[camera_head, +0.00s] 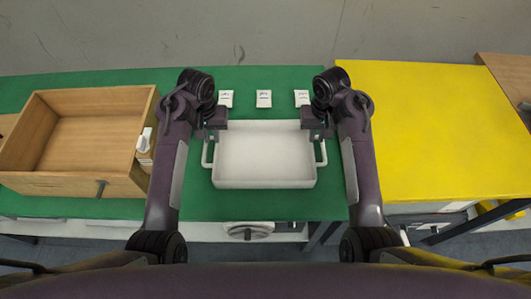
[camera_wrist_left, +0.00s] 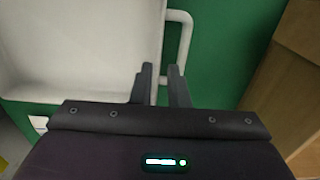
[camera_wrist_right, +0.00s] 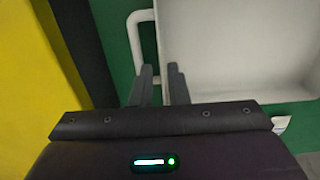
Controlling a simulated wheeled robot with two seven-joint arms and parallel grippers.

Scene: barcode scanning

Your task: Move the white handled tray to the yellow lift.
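The white handled tray (camera_head: 265,158) sits empty on the green table, with a handle on its left and right sides. The yellow lift (camera_head: 430,125) is to the right of the table. My left gripper (camera_head: 208,134) is at the tray's left handle; the left wrist view (camera_wrist_left: 161,70) shows its fingers apart beside the tray wall, near the handle (camera_wrist_left: 187,45). My right gripper (camera_head: 319,134) is at the right handle; the right wrist view (camera_wrist_right: 160,70) shows its fingers apart near that handle (camera_wrist_right: 134,40).
A wooden box (camera_head: 75,135) stands at the left of the green table (camera_head: 240,205), with a white device (camera_head: 146,140) at its right wall. Several small white items, one of them in the middle (camera_head: 264,98), lie behind the tray. The lift's top is clear.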

